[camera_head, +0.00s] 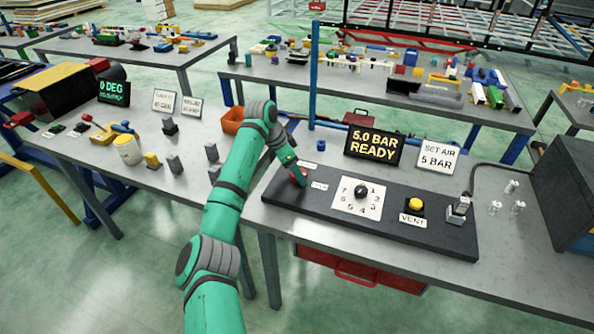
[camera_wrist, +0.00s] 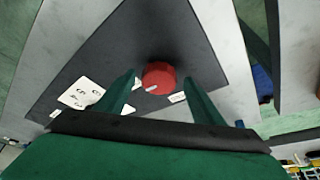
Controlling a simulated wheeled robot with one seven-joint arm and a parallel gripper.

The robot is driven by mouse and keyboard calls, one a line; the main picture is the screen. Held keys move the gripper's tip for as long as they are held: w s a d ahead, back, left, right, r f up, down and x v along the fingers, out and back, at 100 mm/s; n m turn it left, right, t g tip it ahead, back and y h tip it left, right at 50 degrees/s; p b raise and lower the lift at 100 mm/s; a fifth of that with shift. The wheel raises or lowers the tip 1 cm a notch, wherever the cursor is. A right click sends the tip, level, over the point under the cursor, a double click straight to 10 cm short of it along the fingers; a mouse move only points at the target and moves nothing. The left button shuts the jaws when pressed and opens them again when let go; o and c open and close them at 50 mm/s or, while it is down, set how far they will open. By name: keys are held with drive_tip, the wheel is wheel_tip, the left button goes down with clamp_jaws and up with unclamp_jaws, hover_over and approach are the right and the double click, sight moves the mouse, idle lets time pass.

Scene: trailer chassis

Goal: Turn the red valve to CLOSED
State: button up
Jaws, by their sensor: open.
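The red valve (camera_wrist: 159,77) is a round knob with a white pointer mark, on the dark panel (camera_wrist: 85,60). In the wrist view it lies between and just beyond the tips of my gripper (camera_wrist: 162,85), whose two green fingers are apart. I cannot tell whether either finger touches it.
On the panel to the right are a numbered dial (camera_head: 361,192), a yellow VENT button (camera_head: 415,205) and a metal fitting (camera_head: 459,209). A display (camera_head: 374,145) reads "5.0 BAR READY"; a sign (camera_head: 437,157) reads "SET AIR 5 BAR". An orange bin (camera_head: 232,120) stands behind my arm.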

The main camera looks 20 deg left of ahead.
drive_tip(key=shift+d, duration=0.1)
drive_tip(key=shift+d, duration=0.1)
drive_tip(key=c, duration=1.1)
drive_tip(key=shift+o, duration=0.2)
